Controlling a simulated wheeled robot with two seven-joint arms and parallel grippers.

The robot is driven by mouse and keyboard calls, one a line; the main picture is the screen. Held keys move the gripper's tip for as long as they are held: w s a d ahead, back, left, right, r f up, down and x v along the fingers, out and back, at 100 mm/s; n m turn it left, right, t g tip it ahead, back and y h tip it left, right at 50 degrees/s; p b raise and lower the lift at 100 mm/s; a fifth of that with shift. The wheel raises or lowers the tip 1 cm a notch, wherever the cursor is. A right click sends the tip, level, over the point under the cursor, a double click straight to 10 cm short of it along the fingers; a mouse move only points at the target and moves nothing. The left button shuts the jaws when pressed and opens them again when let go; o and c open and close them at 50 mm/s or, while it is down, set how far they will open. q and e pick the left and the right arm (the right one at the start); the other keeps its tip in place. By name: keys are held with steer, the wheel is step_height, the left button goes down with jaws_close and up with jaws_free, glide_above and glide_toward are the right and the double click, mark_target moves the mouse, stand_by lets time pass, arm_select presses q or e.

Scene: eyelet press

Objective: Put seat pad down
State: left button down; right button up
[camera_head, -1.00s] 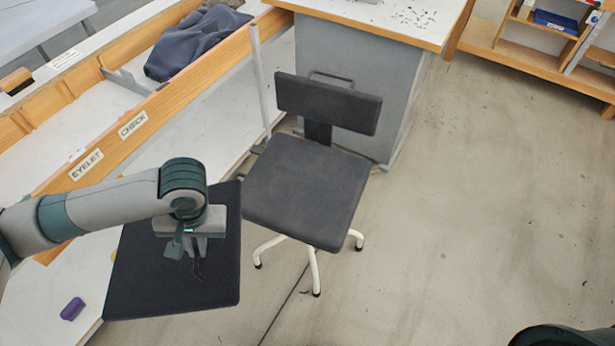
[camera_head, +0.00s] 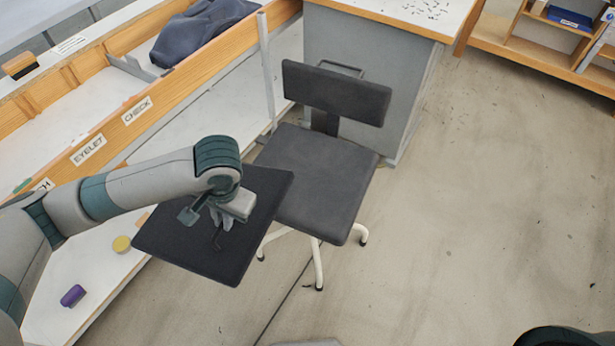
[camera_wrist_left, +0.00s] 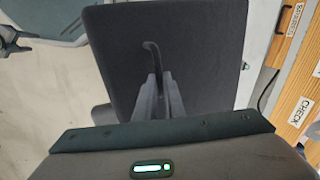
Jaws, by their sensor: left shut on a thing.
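The seat pad (camera_head: 245,240) is a thin dark square panel. My left gripper (camera_head: 221,221) is shut on it near its middle, and the pad hangs in front of the bench edge, left of the chair. In the head view its right corner overlaps the left side of the dark chair seat (camera_head: 325,185); I cannot tell whether they touch. In the left wrist view the fingers (camera_wrist_left: 158,80) stand against the pad (camera_wrist_left: 205,45), with a thin dark hooked strip between them. The exact grip point is hidden.
A white bench (camera_head: 50,318) with a wooden rail labelled EYELET and CHECK runs along the left. A purple item (camera_head: 73,296) and a yellow round item (camera_head: 121,244) lie on it. A grey cabinet (camera_head: 400,100) stands behind the chair. The floor (camera_head: 480,220) at right is clear.

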mark_target(260, 201)
arm_select(q)
steer(key=w+d+f+m+b, duration=0.1)
steer(key=w+d+m, duration=0.1)
steer(key=m, duration=0.1)
steer(key=w+d+f+m+t+h+b, duration=0.1)
steer(key=w+d+m+b, duration=0.1)
steer(key=d+m, duration=0.1)
steer(key=w+d+f+m+b, duration=0.2)
steer(key=m, duration=0.1)
steer(key=shift+w+d, duration=0.25)
steer(key=shift+w, duration=0.15)
steer(key=w+d+f+m+b, duration=0.1)
steer(key=m, duration=0.1)
steer(key=w+d+m+h+b, duration=0.1)
steer(key=w+d+m+b, duration=0.1)
steer(key=m, duration=0.1)
steer(key=w+d+f+m+h+b, duration=0.1)
steer(key=d+m, duration=0.1)
steer(key=shift+w+f+m+t, duration=0.3)
steer(key=shift+w+d+f+m+h+b, duration=0.15)
steer(key=shift+w+d+m+h+b, duration=0.25)
steer(key=shift+m, duration=0.5)
arm_select(e)
steer(key=w+a+t, duration=0.1)
steer(key=w+a, duration=0.1)
steer(key=w, duration=0.9)
steer(key=shift+w+f, duration=0.15)
steer(key=shift+w, duration=0.25)
